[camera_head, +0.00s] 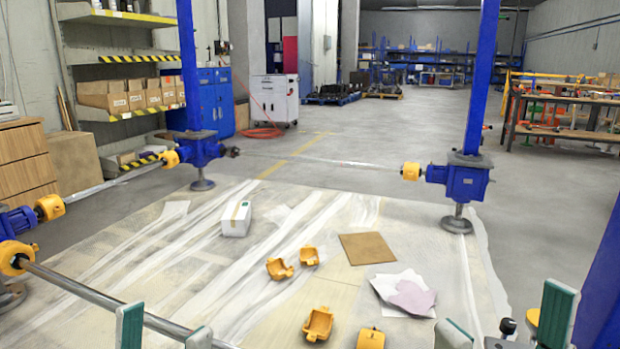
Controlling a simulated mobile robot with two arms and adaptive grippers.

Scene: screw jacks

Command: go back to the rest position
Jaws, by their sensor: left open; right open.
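Blue screw jacks stand at the back left (200,150), back right (460,180) and left edge (18,222). A steel shaft (100,300) with a yellow coupling (14,257) runs from the left towards my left gripper; contact is unclear.
Several yellow cover halves (318,324) lie on the sheeted floor (250,320), with a white box (236,218), brown board (367,248) and papers (405,292). A blue post (600,290) stands at the right edge. Grey floor (350,150) behind is mostly free.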

